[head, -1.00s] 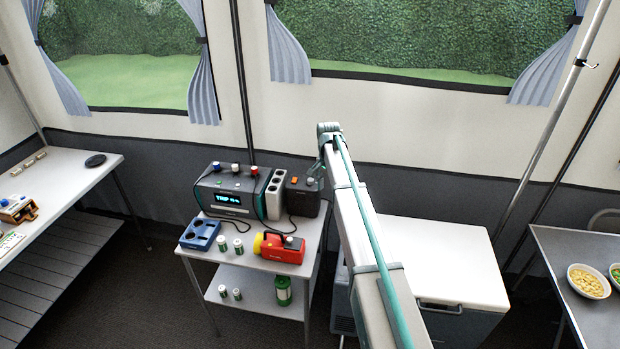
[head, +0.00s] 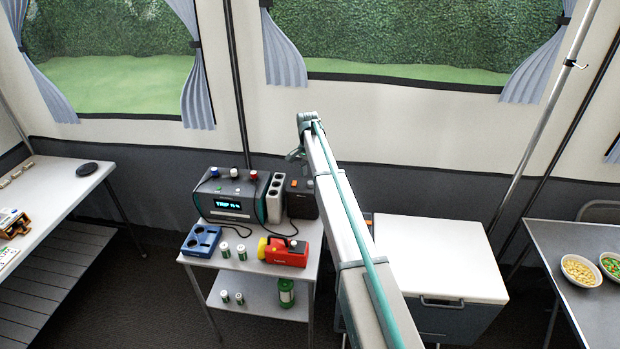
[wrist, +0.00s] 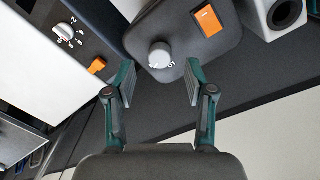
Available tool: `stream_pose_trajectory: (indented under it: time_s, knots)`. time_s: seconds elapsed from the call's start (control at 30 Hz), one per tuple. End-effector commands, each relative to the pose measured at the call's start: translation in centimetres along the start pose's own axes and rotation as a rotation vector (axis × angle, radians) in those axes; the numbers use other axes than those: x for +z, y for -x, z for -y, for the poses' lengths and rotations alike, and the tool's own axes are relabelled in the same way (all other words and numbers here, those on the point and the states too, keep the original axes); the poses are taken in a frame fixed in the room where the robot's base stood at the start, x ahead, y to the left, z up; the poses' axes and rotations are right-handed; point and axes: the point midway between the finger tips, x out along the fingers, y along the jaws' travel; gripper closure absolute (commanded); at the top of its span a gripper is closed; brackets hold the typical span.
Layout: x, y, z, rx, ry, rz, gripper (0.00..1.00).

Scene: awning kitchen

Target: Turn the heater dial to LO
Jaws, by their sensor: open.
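A dark box (head: 302,200) with an orange switch stands at the right back of the small table; I take it to be the heater. In the wrist view, a round grey dial (wrist: 160,55) with white markings sits on a dark top beside an orange switch (wrist: 207,20). The setting it points to is too small to read. My gripper (wrist: 159,74) is open, its fingers to either side of the dial in the picture; I cannot tell how high above it they are. In the head view my gripper (head: 297,156) shows above and behind the box, partly hidden by my arm.
Left of the box are a socket strip (head: 275,198) and a power unit (head: 226,203) with a lit display. A blue tray (head: 201,240) and red torch (head: 284,252) lie in front. A white-lidded cooler (head: 435,258) stands right; another dial (wrist: 64,32) shows in the wrist view.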

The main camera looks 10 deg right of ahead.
Motion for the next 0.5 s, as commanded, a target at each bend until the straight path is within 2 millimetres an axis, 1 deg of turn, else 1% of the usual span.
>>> stream_pose_trajectory:
  time_s: [0.1,0.2,0.33,0.5]
  knots:
    - [0.0,-1.5,0.0,0.001,0.0,0.001,0.46]
    - [0.0,-2.5,0.0,0.0,0.0,0.0,0.46]
    - [0.0,-3.1,0.0,-0.001,0.0,0.0,0.46]
    - [0.0,-3.3,0.0,-0.001,0.0,0.0,0.46]
